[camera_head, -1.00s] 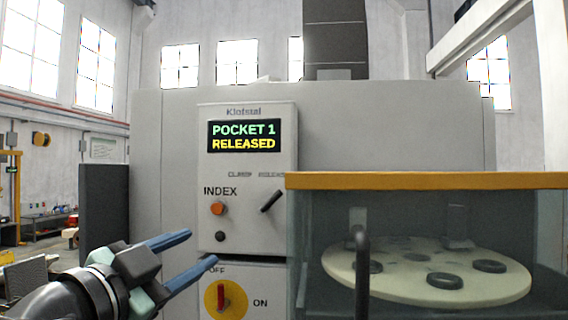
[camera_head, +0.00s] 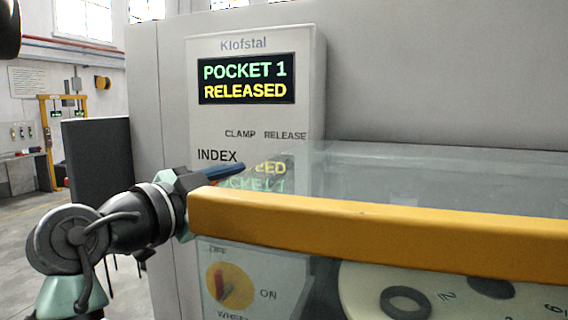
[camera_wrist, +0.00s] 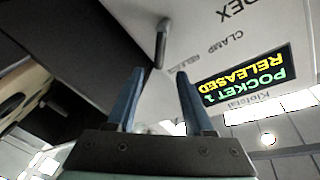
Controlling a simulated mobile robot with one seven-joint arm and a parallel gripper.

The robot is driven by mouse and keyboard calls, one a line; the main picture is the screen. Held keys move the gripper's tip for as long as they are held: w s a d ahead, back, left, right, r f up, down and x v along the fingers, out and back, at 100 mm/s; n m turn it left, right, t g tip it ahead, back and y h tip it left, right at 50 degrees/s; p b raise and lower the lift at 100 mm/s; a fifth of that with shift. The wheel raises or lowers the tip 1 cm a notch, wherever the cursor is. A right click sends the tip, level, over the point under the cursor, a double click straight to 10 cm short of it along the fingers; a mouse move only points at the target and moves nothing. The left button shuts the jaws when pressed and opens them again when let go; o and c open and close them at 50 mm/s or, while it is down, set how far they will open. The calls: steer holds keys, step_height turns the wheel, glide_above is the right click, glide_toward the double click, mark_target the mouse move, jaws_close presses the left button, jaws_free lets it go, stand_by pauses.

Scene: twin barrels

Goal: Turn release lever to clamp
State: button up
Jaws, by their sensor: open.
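The control panel (camera_head: 250,125) carries a display (camera_head: 246,80) reading POCKET 1 RELEASED. Above the lever are the labels CLAMP and RELEASE (camera_head: 265,134). In the wrist view the release lever (camera_wrist: 161,45) is a short grey rod, just beyond my fingertips and roughly centred between them. In the head view I cannot make out the lever behind the guard's glass and its reflections. My gripper (camera_wrist: 160,73) is open and empty. In the head view its blue fingers (camera_head: 230,170) reach toward the panel, partly hidden by the yellow rail.
A yellow-edged glass guard (camera_head: 380,232) crosses the front right, close to my wrist. Behind its glass is a pale round plate (camera_head: 362,290) with black rings. A red switch on a yellow disc (camera_head: 230,287) sits low on the panel. Floor at the left is clear.

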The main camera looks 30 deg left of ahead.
steer(key=w+p, duration=0.5)
steer(key=w, duration=0.4)
steer(key=shift+w+d+r, duration=0.1)
steer(key=shift+w+d, duration=0.05)
steer(key=shift+w, duration=0.7)
steer(key=shift+s, duration=0.1)
jaws_close()
stand_by(0.3)
